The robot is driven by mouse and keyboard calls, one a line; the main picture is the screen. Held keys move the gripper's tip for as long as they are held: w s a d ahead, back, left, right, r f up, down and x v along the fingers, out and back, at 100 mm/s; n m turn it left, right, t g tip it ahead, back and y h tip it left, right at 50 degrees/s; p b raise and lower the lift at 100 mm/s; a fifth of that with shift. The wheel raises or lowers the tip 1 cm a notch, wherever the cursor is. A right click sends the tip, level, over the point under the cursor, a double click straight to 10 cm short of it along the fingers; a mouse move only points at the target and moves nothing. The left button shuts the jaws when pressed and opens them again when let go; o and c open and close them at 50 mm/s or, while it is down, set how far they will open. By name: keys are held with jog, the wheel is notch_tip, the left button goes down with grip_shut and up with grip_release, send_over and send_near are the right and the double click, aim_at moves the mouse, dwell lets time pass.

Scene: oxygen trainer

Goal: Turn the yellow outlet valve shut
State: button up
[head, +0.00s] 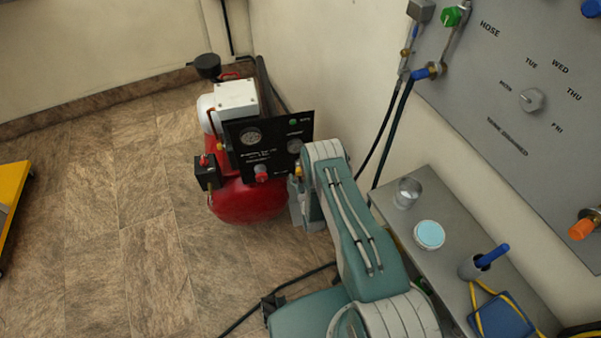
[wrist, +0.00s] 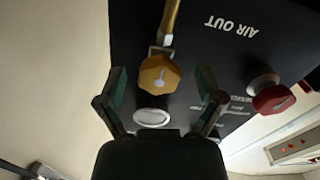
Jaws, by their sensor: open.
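The yellow outlet valve (wrist: 159,75) is an orange-yellow faceted knob in the wrist view, on a black panel (wrist: 215,55) marked "AIR OUT", with a brass pipe above it. My gripper (wrist: 160,85) is open, with one finger on each side of the knob and a gap on both sides. I cannot tell its depth to the knob. In the head view the black panel (head: 258,160) is on the red compressor (head: 245,203). A small bit of the yellow valve (head: 299,170) shows beside my arm, which hides most of my gripper.
A red knob (wrist: 272,96) is right of the yellow one in the wrist view. A grey bench (head: 455,262) with a glass (head: 407,192), a round pale-blue lid (head: 429,235) and a blue-handled item (head: 485,259) stands close right of my arm. Open tiled floor lies left.

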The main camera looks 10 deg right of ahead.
jog(key=shift+w, duration=0.3)
jog(key=c, duration=1.2)
jog(key=shift+o, duration=0.2)
